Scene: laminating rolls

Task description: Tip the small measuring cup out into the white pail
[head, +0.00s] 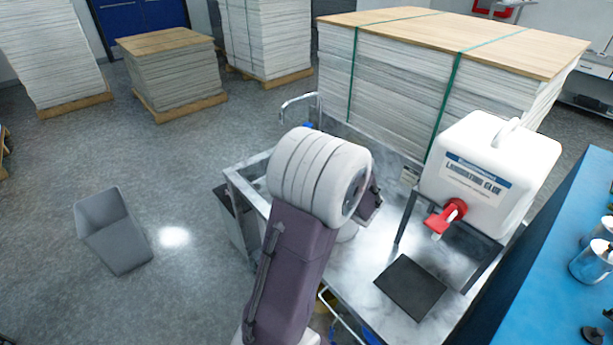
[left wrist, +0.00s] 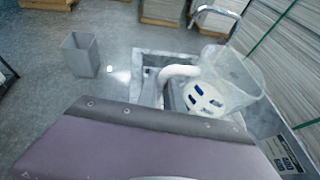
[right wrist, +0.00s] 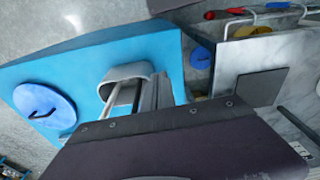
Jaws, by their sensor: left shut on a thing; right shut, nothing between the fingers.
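My left gripper (head: 370,200) is over the metal cart, mostly hidden behind its own wrist. In the left wrist view it (left wrist: 168,95) is shut on a clear measuring cup (left wrist: 238,78), seemingly by the curved white handle (left wrist: 180,72). The cup looks tilted; its contents cannot be made out. A round white shape with blue slots (left wrist: 205,98) shows beside or through the cup; I cannot tell whether it belongs to the pail. A bit of white (head: 347,234) beneath my wrist may be the white pail, mostly hidden. My right gripper (right wrist: 155,92) is shut and empty over the blue table.
A white glue canister (head: 490,170) with a red tap (head: 447,215) stands on a frame at the cart's right. A black mat (head: 410,286) lies below it. Paper stacks (head: 420,80) are behind.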

